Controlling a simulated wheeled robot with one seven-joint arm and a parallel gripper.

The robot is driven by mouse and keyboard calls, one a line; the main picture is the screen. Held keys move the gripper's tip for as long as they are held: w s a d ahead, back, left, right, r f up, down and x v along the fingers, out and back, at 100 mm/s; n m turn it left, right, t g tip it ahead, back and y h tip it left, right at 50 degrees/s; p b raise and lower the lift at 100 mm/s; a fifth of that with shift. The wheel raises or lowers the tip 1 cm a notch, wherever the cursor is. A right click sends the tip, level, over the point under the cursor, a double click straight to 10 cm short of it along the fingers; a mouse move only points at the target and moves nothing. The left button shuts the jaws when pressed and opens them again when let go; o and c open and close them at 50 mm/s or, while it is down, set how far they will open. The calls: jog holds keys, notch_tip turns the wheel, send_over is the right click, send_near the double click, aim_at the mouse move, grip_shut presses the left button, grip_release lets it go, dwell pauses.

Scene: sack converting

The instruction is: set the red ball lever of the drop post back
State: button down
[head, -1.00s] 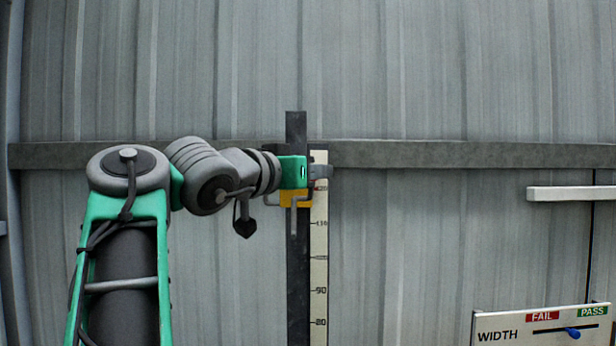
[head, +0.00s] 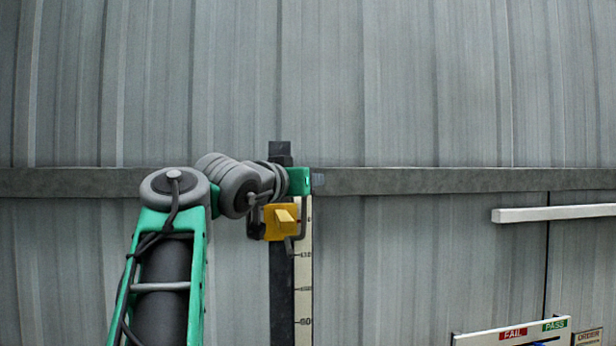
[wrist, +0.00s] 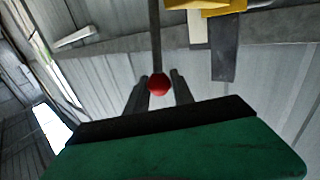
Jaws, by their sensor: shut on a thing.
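The drop post is a dark upright bar (head: 281,290) with a pale numbered scale (head: 303,285) along its right side. A yellow block (head: 283,221) sits on it near the top. The lever shows in the wrist view as a thin dark rod (wrist: 156,40) ending in a red ball (wrist: 158,84). My gripper (wrist: 160,88) is shut on the red ball, which lies between its two dark fingers. In the head view my gripper (head: 318,180) is in front of the upper post, just above the yellow block. The ball is hidden there.
A corrugated grey wall with a horizontal grey rail (head: 430,180) stands behind the post. A white bar (head: 550,213) sticks out at the right. A WIDTH board with FAIL and PASS labels (head: 515,333) is at the lower right. The space between is clear.

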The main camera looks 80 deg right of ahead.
jog(key=shift+w+d+f+p, duration=0.2)
jog(key=shift+w+d, duration=0.15)
jog(key=shift+d, duration=0.3)
jog(key=shift+w+d+f+p, duration=0.2)
jog(key=shift+w+d, duration=0.1)
jog(key=shift+d, duration=0.3)
jog(key=c, duration=1.5)
grip_release()
jog(key=shift+c, duration=0.2)
jog(key=o, duration=0.3)
jog(key=shift+w, duration=0.2)
jog(key=shift+o, duration=0.7)
jog(key=shift+r, duration=0.1)
jog(key=b+v, duration=0.2)
jog(key=v, duration=0.6)
jog(key=shift+s, duration=0.25)
